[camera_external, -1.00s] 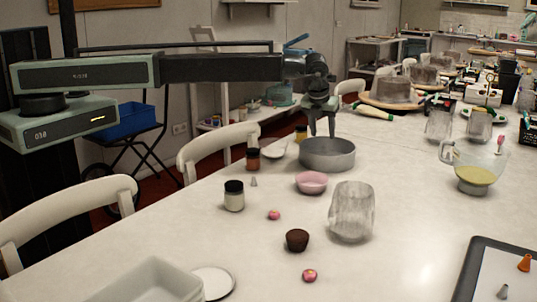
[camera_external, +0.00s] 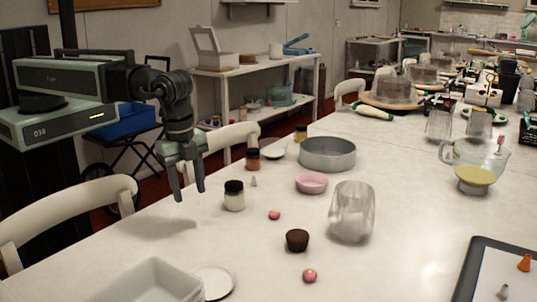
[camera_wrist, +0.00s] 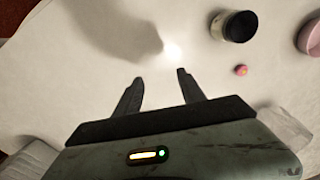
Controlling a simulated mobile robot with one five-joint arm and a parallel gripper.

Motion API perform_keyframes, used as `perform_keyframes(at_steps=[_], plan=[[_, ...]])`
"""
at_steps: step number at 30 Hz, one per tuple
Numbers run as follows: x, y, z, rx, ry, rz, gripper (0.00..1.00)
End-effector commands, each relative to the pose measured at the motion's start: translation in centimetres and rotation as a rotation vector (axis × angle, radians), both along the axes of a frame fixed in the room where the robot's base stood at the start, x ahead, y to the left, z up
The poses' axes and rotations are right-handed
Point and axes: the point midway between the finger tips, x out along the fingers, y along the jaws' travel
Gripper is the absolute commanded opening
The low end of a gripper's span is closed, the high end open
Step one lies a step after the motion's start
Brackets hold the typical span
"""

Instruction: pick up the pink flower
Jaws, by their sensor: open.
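Two small pink flowers lie on the white table in the external view. One pink flower (camera_external: 274,214) is right of the dark-lidded jar (camera_external: 234,195); the other (camera_external: 309,275) is nearer the front, below the brown cup (camera_external: 297,240). One pink flower (camera_wrist: 241,70) shows in the wrist view, right of my gripper (camera_wrist: 160,77), below the jar (camera_wrist: 235,26). My gripper (camera_external: 189,194) is open and empty, fingers pointing down, above the table's left part. It is left of the jar and apart from both flowers.
A pink bowl (camera_external: 312,182), a cake ring (camera_external: 327,153) and a clear glass vessel (camera_external: 351,212) stand beyond and right of the flowers. A white tub (camera_external: 150,281) and a round white lid (camera_external: 214,282) are at the front. Chairs line the left edge.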

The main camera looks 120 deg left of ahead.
Motion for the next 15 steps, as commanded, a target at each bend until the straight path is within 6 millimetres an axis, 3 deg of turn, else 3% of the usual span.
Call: perform_keyframes(at_steps=[1, 3, 5, 13, 15], plan=[[-2.8, -3.2, 0.0, -0.023, 0.003, 0.07, 0.47], [-4.6, -5.9, -0.1, -0.047, 0.009, 0.165, 0.47], [-5.4, -7.3, -0.1, -0.059, 0.014, 0.217, 0.47], [-5.6, -7.9, -0.1, -0.067, 0.017, 0.255, 0.47], [-5.6, -7.9, -0.1, -0.066, 0.017, 0.255, 0.52]])
